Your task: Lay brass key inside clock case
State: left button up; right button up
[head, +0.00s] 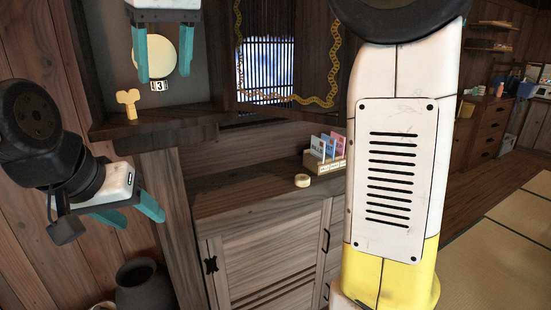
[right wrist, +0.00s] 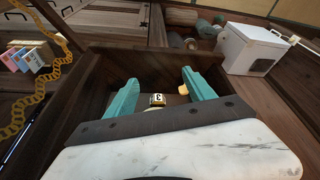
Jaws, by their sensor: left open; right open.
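The brass key (head: 128,104) stands upright on the dark wooden floor of the clock case (head: 165,121), near its front left edge. Behind it in the head view are a pale round disc (head: 162,56) and a small block marked 3 (head: 159,86). My right gripper (head: 156,79) is open and empty in front of the disc, to the right of the key and apart from it. In the right wrist view its fingers (right wrist: 159,79) reach down into the case on either side of the marked block (right wrist: 157,99). My left gripper (head: 143,221) is open and empty, below and outside the case.
A gold chain (head: 334,55) hangs beside the slatted panel. A wooden cabinet (head: 262,246) carries a card holder (head: 327,162) and a small round brass-coloured piece (head: 302,180). A dark pot (head: 143,286) stands below my left gripper. The cabinet top is mostly clear.

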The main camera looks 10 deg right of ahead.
jog(key=s+d+f+m+t, duration=0.1)
jog(key=s+d+f+m, duration=0.1)
jog(key=s+d+f, duration=0.2)
jog(key=s+d+f+m+t, duration=0.1)
jog(key=s+d+f, duration=0.3)
jog(key=d+f, duration=0.6)
jog(key=s+d+f+m+t, duration=0.1)
jog(key=s+d+f+m, duration=0.2)
jog(key=s+d+f, duration=0.2)
notch_tip(320, 180, down, 4)
jog(key=d, duration=0.2)
jog(key=shift+d, duration=0.4)
jog(key=shift+f, duration=0.1)
